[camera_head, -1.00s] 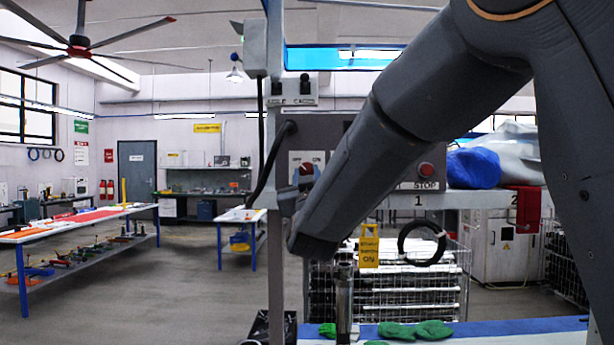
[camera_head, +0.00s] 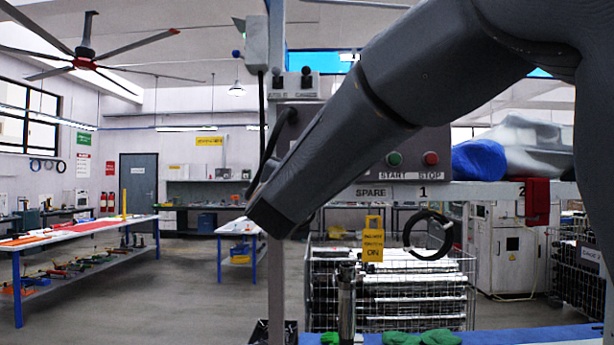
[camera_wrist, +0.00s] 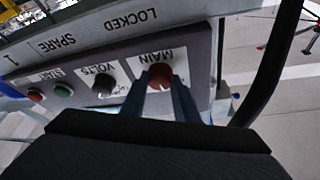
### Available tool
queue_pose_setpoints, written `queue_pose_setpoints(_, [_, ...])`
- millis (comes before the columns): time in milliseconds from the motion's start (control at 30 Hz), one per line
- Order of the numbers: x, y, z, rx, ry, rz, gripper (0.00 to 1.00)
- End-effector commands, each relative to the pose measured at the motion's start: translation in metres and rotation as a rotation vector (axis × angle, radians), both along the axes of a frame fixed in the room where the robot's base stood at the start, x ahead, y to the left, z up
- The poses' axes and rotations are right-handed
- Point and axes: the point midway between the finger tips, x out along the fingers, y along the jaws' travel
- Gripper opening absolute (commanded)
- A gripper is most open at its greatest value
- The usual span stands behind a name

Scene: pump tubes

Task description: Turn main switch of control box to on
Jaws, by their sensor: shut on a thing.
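The grey control box (camera_head: 436,148) stands at the middle right of the head view. It carries a green START button (camera_head: 394,159) and a red STOP button (camera_head: 431,158). My forearm covers its main switch there. In the wrist view, upside down, the red main switch knob (camera_wrist: 160,74) sits on a white plate marked MAIN. My gripper (camera_wrist: 161,86) reaches up to the knob, with one finger on each side, shut on it. The fingers partly hide the plate, and I cannot read the knob's setting.
A black VOLTS dial (camera_wrist: 103,84) sits beside the main switch. A thick black cable (camera_wrist: 272,70) runs close on the other side. A yellow ON sign (camera_head: 373,240) and a black cable coil (camera_head: 428,234) hang below the box. Green cloths (camera_head: 420,338) lie on the bench.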

Motion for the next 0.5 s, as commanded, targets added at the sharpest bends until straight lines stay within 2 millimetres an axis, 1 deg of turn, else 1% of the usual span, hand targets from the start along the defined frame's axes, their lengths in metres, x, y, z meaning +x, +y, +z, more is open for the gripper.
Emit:
queue_pose_setpoints(33, [0.0006, 0.002, -0.0025, 0.044, -0.001, 0.002, 0.05])
queue_pose_setpoints(500, [0.0005, 0.0061, 0.0021, 0.49, -0.015, 0.002, 0.05])
